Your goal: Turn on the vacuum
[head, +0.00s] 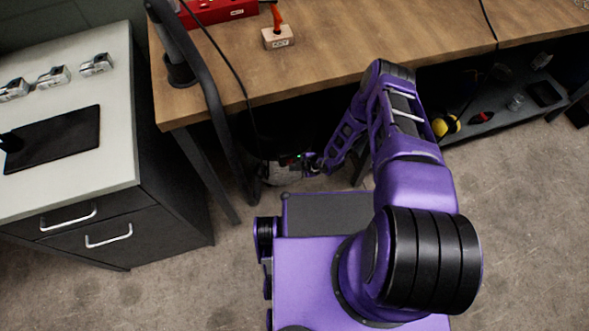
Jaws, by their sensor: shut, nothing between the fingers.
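A vacuum (277,178) seems to be the pale, rounded thing on the floor under the wooden bench, mostly hidden in shadow. A thick black hose (212,105) comes down over the bench's front edge towards it. My purple arm reaches down under the bench edge. My gripper (300,163) is at its end, small and dark, right by the top of the vacuum. It is shut with nothing in it. Small red and green spots show there. I cannot tell whether the gripper touches the vacuum, and I cannot make out a switch.
The wooden bench (355,42) carries a red box (222,12) and a small block with an orange-handled tool (278,36). A grey-topped drawer cabinet (62,196) stands at the left. A low shelf (490,122) with small items is at the right. Concrete floor is open at the lower right.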

